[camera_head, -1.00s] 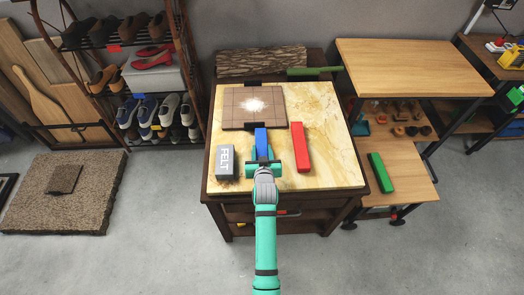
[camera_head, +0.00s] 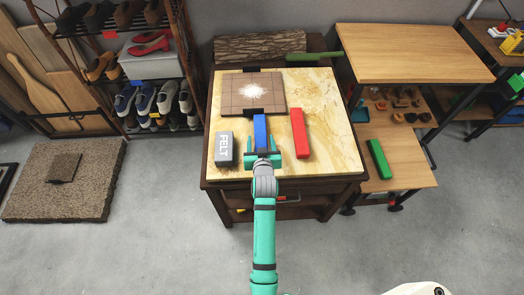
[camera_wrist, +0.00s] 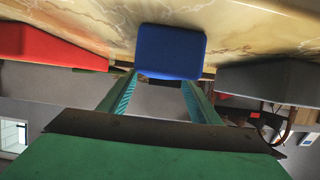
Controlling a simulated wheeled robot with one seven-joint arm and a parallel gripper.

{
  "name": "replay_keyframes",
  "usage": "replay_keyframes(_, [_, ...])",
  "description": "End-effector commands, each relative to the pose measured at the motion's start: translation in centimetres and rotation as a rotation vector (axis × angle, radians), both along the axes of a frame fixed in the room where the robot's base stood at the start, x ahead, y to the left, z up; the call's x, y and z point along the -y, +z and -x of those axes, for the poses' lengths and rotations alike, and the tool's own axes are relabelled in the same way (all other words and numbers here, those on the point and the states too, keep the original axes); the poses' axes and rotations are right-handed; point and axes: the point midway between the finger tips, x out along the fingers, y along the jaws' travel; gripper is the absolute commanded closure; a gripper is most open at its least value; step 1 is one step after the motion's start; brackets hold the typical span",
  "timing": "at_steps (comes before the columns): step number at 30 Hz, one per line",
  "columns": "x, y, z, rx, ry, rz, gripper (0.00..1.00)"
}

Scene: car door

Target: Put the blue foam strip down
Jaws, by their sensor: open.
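My gripper (camera_head: 263,156) is at the strip's near end, jaws apart. In the wrist view, which looks upside down, the strip's blue end face (camera_wrist: 170,52) is against the tabletop (camera_wrist: 245,25), and the open fingers of my gripper (camera_wrist: 160,88) point toward it with a gap between them. Whether the fingers touch the strip cannot be told.
A brown square board (camera_head: 251,95) with a white patch sits behind the strip, with black clamps at its edges. A green bar (camera_head: 379,159) lies on a lower shelf at right. The tabletop's right side is clear. A shoe rack (camera_head: 130,60) stands at left.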

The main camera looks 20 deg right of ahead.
Motion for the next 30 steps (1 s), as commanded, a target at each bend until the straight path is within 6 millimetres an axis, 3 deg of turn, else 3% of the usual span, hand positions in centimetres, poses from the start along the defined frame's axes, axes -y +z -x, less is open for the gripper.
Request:
replay_keyframes(6, [-1.1,1.7,4.1,-0.001,-0.003,-0.001,0.43])
replay_keyframes(12, [-1.8,2.8,6.8,-0.001,-0.002,0.000,0.43])
replay_keyframes(23, [-2.6,3.3,8.4,0.001,0.000,-0.002,0.43])
replay_keyframes(26, [-4.0,2.6,9.5,0.006,0.005,-0.010,0.43])
replay_keyframes(30, [-7.3,1.4,12.9,0.021,0.019,-0.025,0.43])
